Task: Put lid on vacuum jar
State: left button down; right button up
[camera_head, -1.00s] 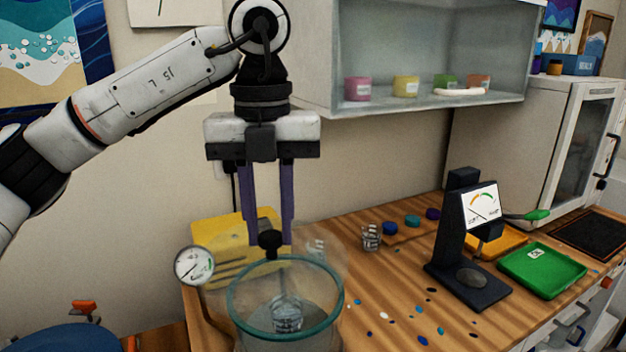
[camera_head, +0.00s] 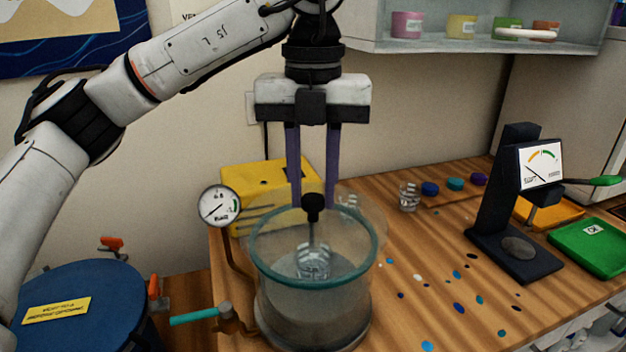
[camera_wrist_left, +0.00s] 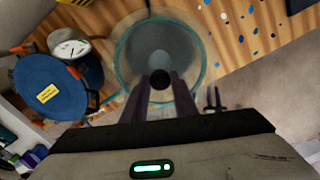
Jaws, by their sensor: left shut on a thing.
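The vacuum jar (camera_head: 310,315) is clear with a teal rim and stands at the table's near left; a clear cup (camera_head: 313,262) is inside it. The lid is a faint transparent disc with a black knob (camera_head: 313,204). My left gripper (camera_head: 313,207) points down, its purple fingers shut on the knob, above the back part of the jar's opening. In the left wrist view, the knob (camera_wrist_left: 160,79) sits between the fingers, and the jar's round outline shows beyond it. The lid's edge is hard to see; whether it touches the rim cannot be told. My right gripper is not in view.
A pressure gauge (camera_head: 220,205) and a teal-handled valve (camera_head: 195,316) stand left of the jar. A yellow box (camera_head: 265,185) is behind it. A black scale-like stand (camera_head: 510,245) and green tray (camera_head: 592,248) are at right. Small chips dot the table between.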

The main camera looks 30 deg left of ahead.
aim_at(313, 198)
pick_arm(q)
jog(key=shift+f, duration=0.35)
jog(key=shift+f+b, duration=0.45)
jog(key=shift+f, duration=0.1)
jog(key=c, duration=1.4)
grip_release()
jog(key=shift+o, duration=0.2)
jog(key=shift+f, duration=0.1)
notch_tip(313, 198, up, 8)
jog(key=p, duration=0.7)
